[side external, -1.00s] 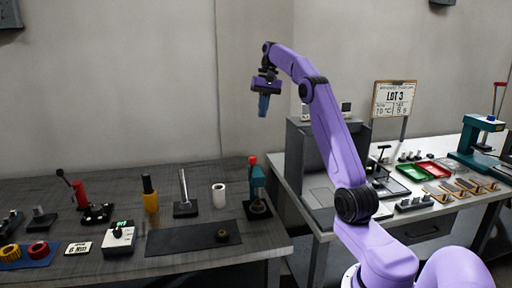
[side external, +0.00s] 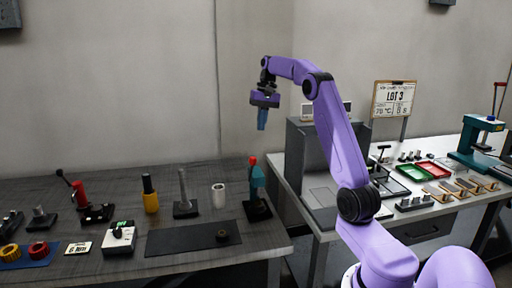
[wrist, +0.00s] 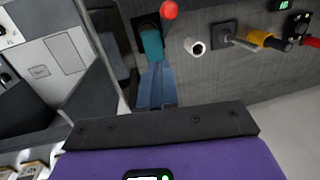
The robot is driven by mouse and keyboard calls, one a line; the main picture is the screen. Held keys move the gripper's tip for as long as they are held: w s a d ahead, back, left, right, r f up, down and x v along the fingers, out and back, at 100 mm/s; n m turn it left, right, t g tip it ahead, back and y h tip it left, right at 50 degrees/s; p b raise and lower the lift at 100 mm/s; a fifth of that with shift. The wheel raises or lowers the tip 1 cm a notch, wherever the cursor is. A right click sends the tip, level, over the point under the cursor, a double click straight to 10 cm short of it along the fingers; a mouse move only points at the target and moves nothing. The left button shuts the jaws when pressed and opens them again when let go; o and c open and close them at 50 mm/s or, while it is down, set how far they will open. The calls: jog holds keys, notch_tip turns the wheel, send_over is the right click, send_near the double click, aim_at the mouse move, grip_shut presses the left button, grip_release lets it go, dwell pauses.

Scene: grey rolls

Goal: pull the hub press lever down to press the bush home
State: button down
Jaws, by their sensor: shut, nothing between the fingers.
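A small teal press (side external: 257,180) with a red knob (side external: 253,160) on top stands on a dark base at the right end of the dark bench. In the wrist view the teal body (wrist: 152,44) and the red ball knob (wrist: 169,9) show just beyond my fingers. My gripper (side external: 262,128) points down with its blue fingers shut and empty, in the air above the press and apart from it. The fingers (wrist: 156,68) overlap part of the press in the wrist view. I cannot make out the bush.
A white cylinder (side external: 218,196), a grey post on a base (side external: 184,205) and a yellow-bodied tool (side external: 150,195) stand left of the press. A dark mat (side external: 185,240) lies in front. A second teal press (side external: 482,138) with a red-tipped handle stands on the right bench.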

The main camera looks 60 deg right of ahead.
jog(key=a+f, duration=0.4)
jog(key=f, duration=0.3)
jog(key=shift+s+f, duration=0.15)
jog(key=shift+f, duration=0.1)
jog(key=shift+a, duration=0.1)
jog(key=shift+s+a, duration=0.1)
jog(key=shift+s, duration=0.05)
jog(key=shift+s+a+f, duration=0.1)
jog(key=shift+s+a, duration=0.1)
